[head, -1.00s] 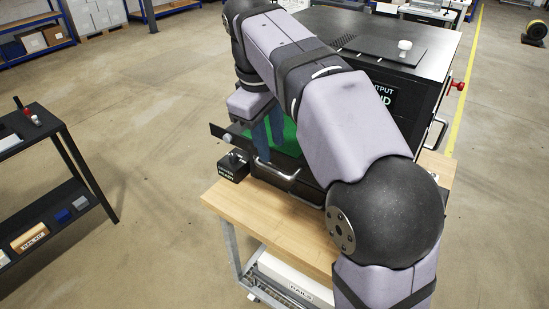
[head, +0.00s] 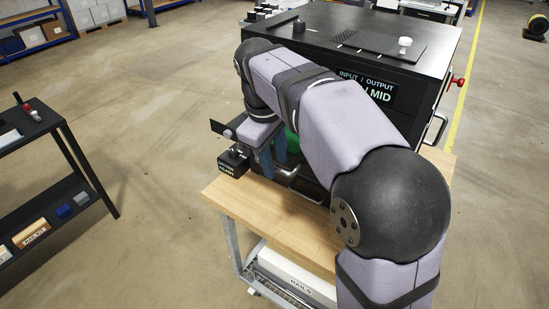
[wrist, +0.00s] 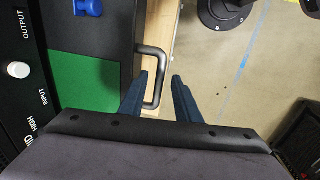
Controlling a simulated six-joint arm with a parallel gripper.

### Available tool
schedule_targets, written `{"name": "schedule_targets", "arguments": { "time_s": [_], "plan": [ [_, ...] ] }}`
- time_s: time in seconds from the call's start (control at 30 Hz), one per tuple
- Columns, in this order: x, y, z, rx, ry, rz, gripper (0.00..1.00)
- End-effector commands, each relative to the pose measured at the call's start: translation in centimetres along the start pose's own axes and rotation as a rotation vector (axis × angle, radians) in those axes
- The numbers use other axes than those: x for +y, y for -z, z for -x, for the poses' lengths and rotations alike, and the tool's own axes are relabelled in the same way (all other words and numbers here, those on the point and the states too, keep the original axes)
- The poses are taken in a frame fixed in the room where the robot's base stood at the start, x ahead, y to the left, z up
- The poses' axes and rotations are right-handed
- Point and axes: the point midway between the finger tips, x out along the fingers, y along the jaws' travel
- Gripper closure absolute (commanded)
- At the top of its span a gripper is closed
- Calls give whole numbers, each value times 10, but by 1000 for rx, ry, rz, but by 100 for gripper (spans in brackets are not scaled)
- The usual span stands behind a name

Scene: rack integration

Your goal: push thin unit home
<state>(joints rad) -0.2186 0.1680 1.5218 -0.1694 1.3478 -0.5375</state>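The thin unit is a dark, flat tray with a green panel (wrist: 85,82) in the wrist view. A sliver of the green (head: 292,142) shows behind my arm in the head view. A black bar handle (wrist: 163,75) stands at the unit's outer edge. My gripper (wrist: 161,76) is open, its two blue fingers apart. The handle's end lies close to the left finger; I cannot tell whether they touch. In the head view my gripper (head: 279,160) points down in front of the rack (head: 340,45), and my arm hides most of the unit.
The wooden bench top (head: 270,215) is mostly clear in front. A small black box (head: 233,162) with a green-lettered label sits at its left edge. A white knob (wrist: 19,69) is on the labelled rack panel. A dark shelf (head: 45,140) stands at the left.

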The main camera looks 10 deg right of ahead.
Motion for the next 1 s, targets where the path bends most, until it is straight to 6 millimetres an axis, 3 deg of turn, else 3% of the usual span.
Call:
{"name": "schedule_targets", "arguments": {
  "time_s": [0.17, 0.3, 0.57, 1.0],
  "plan": [
    [0, 0, 0, 0, 0, 0, 70],
    [0, 0, 0, 0, 0, 0, 100],
    [7, 0, 1, -2, 0, -1, 100],
    [104, 0, -12, -2, -2, -3, 100]
  ]
}}
